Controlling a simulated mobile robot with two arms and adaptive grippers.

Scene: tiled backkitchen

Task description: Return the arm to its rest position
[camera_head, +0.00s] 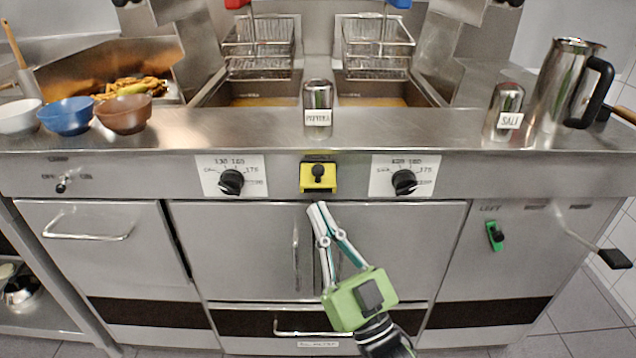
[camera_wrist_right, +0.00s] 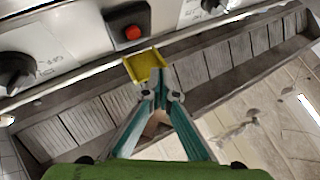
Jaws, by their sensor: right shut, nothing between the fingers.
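My right gripper (camera_head: 316,207) is in front of the steel fryer cabinet in the head view, just below the yellow switch housing (camera_head: 318,188). Its green body is low in the picture and its fingers point up. The fingertips are together and hold nothing. The right wrist view also shows the shut gripper (camera_wrist_right: 157,74), with its tips overlapping the yellow housing (camera_wrist_right: 146,66) in the picture. I cannot tell whether they touch it. A red button (camera_wrist_right: 132,32) shows on a dark plate beside the housing. My left gripper is not in view.
Two control knobs (camera_head: 231,182) (camera_head: 403,182) flank the yellow housing. On the ledge are several bowls (camera_head: 124,114), a paprika shaker (camera_head: 318,103), a salt shaker (camera_head: 505,108) and a steel jug (camera_head: 566,84). Fryer baskets (camera_head: 258,50) hang behind. A lever (camera_head: 597,250) juts out at right.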

